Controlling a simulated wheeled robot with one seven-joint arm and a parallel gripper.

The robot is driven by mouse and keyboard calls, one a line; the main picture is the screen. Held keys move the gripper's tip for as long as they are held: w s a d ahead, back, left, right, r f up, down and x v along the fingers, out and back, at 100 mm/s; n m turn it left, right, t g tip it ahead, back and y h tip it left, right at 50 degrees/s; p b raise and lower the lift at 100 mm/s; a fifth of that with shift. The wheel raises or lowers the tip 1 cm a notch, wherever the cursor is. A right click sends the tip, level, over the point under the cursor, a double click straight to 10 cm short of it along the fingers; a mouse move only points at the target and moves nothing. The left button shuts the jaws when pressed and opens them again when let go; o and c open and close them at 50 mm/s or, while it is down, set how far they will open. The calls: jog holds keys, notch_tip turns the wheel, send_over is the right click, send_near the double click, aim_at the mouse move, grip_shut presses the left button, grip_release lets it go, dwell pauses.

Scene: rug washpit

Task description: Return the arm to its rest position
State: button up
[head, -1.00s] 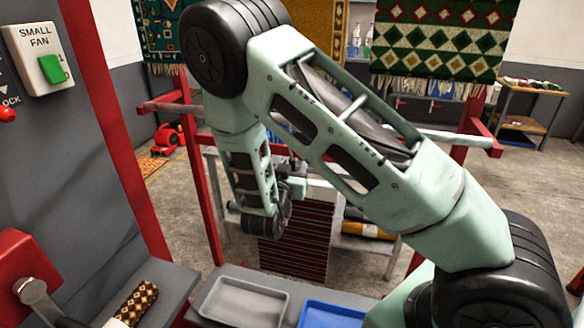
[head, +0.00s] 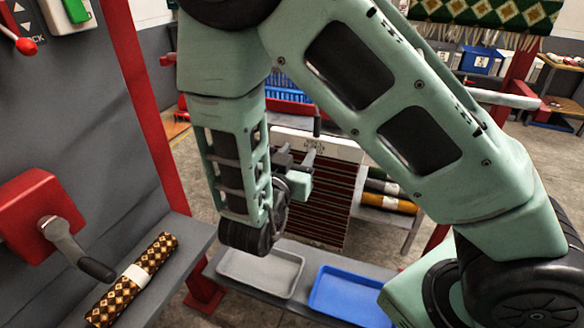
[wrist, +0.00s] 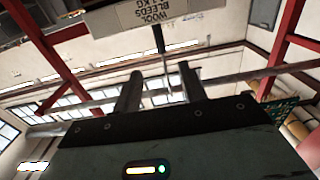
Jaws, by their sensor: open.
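My arm, with pale green links and black joints, is bent across the head view, its elbow cut off by the top edge. Its forearm hangs down to the wrist. My gripper (head: 297,158) is small in the head view, in front of a striped hanging rug (head: 320,205). It also shows in the wrist view (wrist: 160,82), where two dark fingers stand apart with nothing between them. The wrist view looks up past them at beams and windows. No rest mark for the arm shows.
A grey tray (head: 262,272) and a blue tray (head: 345,297) sit on a low ledge below my wrist. A patterned rolled rug (head: 133,280) lies on the left bench, beside a red box with a lever (head: 75,248). A hanging sign (wrist: 155,15) is above my fingers.

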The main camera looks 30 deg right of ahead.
jog(key=shift+v, duration=1.35)
jog(key=w+a+f+n+g+y, duration=0.1)
jog(key=a+f+n+y, duration=0.15)
jog(key=a+y, duration=0.45)
jog(key=w+a+f+n+y, duration=0.1)
jog(key=a+n+y, duration=0.2)
jog(key=a+y, duration=0.3)
jog(key=s+a+r+n+g+y, duration=0.1)
jog(key=s+a+n+g+y, duration=0.25)
jog(key=a, duration=0.25)
jog(key=s+r+n+g+y, duration=0.25)
jog(key=s+n+g, duration=0.2)
jog(key=s, duration=0.65)
jog(key=s+d+r+n+g+h, duration=0.1)
jog(key=s+d+n+g+h, duration=0.1)
jog(key=s+d+n+h, duration=0.2)
jog(key=s+d, duration=0.2)
jog(key=s, duration=0.1)
jog(key=shift+s+d+r+n, duration=0.15)
jog(key=shift+d+r+n, duration=0.2)
jog(key=shift+r, duration=0.05)
